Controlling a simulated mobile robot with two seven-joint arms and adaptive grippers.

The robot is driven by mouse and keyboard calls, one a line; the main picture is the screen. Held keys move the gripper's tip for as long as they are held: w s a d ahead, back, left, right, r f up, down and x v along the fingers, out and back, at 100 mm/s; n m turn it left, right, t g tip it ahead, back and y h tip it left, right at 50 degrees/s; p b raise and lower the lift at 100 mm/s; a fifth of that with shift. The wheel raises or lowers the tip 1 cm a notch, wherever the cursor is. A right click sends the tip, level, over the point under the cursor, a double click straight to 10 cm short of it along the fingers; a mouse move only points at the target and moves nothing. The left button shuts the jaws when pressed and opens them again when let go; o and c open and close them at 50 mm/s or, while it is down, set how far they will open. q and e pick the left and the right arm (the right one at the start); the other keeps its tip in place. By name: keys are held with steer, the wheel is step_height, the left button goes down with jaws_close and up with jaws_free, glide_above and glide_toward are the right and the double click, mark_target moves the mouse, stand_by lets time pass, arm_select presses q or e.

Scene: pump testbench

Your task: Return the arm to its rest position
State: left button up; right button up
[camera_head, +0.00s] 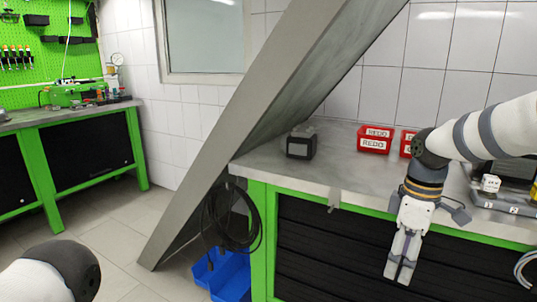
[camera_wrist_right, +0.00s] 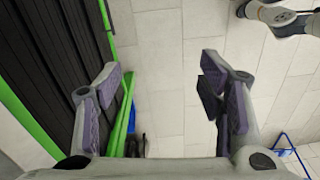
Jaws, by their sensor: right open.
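My right arm (camera_head: 510,125) comes in from the right over the bench and bends down at a dark joint. My right gripper (camera_head: 401,272) points down in front of the bench's dark front. It also shows in the right wrist view (camera_wrist_right: 163,85), its fingers apart with nothing between them, above pale floor tiles. Of my left arm, a rounded white and dark link (camera_head: 45,272) shows at the lower left; the left gripper is out of the picture.
The green-framed bench (camera_head: 270,172) carries a dark box (camera_head: 301,143), red "REDO" bins (camera_head: 374,139) and grey equipment at the right. A slanted grey beam (camera_head: 245,125) stands left of it. Blue bins (camera_head: 228,277) and a coiled black hose (camera_head: 230,215) are below. Floor at left is clear.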

steer(key=s+a+f+m, duration=0.1)
steer(key=s+a+f, duration=0.15)
steer(key=f, duration=0.45)
steer(key=s+a+f+m, duration=0.1)
steer(key=s+a+f, duration=0.1)
steer(key=s+f, duration=0.35)
steer(key=s+a+f+m+g+y, duration=0.1)
steer(key=s+a+f+m, duration=0.2)
steer(key=s+f, duration=0.9)
steer(key=s+d+m, duration=0.2)
steer(key=s+m, duration=0.1)
steer(key=s, duration=0.8)
steer(key=s+d+f+m+g+h, duration=0.1)
steer(key=s+d+m, duration=0.1)
steer(key=s, duration=0.9)
steer(key=shift+s+f+m+h, duration=0.3)
steer(key=shift+m, duration=0.4)
steer(key=shift+a, duration=0.1)
